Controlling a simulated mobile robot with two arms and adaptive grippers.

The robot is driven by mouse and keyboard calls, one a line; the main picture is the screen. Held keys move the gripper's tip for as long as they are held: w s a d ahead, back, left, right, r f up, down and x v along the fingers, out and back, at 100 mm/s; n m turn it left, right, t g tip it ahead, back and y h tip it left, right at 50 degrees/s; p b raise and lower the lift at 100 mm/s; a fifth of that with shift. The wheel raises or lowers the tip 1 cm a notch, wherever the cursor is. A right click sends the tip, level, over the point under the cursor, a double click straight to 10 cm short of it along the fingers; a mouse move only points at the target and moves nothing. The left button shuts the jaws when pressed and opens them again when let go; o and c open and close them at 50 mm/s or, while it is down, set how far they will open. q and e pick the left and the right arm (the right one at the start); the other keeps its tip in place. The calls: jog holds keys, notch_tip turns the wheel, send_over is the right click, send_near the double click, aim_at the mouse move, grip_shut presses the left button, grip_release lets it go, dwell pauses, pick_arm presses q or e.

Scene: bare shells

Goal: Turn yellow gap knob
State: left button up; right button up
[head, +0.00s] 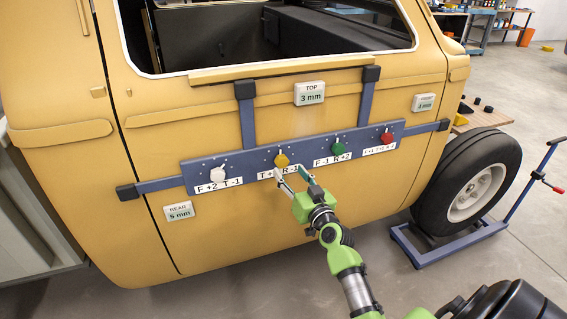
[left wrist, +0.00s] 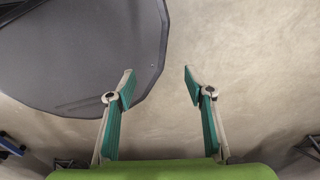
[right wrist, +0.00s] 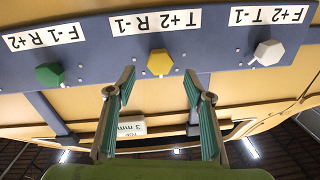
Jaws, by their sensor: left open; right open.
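The yellow gap knob (head: 281,160) is second from the left on a blue-grey bar (head: 232,168) fixed across the yellow door. My right gripper (head: 290,176) is open and points at this knob. In the right wrist view its fingertips (right wrist: 158,80) stand on either side of the knob's line, with the knob just beyond them and no visible contact.
A white knob (head: 218,174), green knob (head: 338,149) and red knob (head: 387,138) share the bar. Displays read TOP 3 mm (head: 309,93) and REAR 5 mm (head: 179,212); the FRONT display (head: 423,102) is too small to read surely. A wheel (head: 468,182) stands at right.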

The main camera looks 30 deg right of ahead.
aim_at(284, 164)
jog(key=w, duration=0.3)
jog(key=w+d, duration=0.1)
jog(key=w, duration=0.1)
jog(key=shift+w, duration=0.4)
jog(key=c, duration=1.1)
